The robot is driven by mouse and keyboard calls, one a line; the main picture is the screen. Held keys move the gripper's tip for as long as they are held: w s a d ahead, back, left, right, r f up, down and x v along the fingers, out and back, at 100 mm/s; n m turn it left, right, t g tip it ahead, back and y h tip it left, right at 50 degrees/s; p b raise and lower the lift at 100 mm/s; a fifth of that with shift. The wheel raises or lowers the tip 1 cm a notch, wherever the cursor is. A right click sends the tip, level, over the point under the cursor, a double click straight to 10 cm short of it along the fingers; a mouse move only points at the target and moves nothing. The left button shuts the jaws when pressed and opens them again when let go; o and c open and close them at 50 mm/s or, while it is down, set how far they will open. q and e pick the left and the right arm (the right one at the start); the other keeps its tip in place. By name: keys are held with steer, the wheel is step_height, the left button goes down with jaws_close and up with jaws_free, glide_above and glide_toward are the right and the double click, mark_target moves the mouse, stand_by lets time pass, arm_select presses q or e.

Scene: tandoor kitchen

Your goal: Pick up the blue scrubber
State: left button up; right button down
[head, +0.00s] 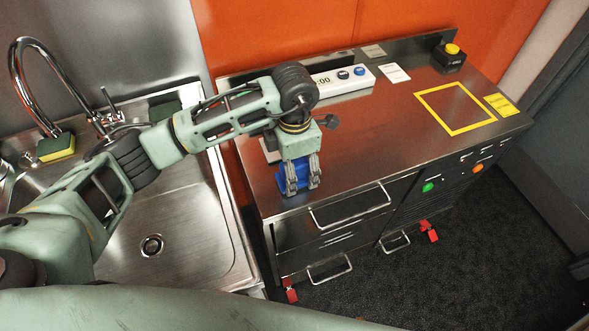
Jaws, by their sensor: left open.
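The blue scrubber (281,184) lies on the steel counter near its front left edge. In the head view it shows as blue patches around and between my fingers, and my gripper covers much of it. My left gripper (302,189) comes down over it from above, pointing downward. Its jaws are open, with the fingers right at the scrubber. I cannot tell whether they touch it. My right gripper is not in view.
A sink (185,235) with a curved faucet (40,85) is at left; a yellow-green sponge (57,147) lies behind it. A white timer (342,81) and a black box with a yellow button (448,57) stand at the counter's back. A yellow square outline (455,130) marks clear counter.

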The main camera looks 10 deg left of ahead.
arm_select(q)
steer(key=shift+f, duration=1.35)
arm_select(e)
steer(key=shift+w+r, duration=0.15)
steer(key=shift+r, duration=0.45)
arm_select(q)
steer(key=shift+c, duration=0.5)
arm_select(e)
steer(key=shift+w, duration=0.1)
arm_select(q)
steer(key=shift+c, duration=0.9)
steer(key=c, duration=1)
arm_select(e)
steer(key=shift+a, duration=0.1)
arm_select(q)
steer(key=shift+w+r, duration=0.1)
steer(key=shift+r, duration=0.05)
steer(key=shift+c, duration=0.2)
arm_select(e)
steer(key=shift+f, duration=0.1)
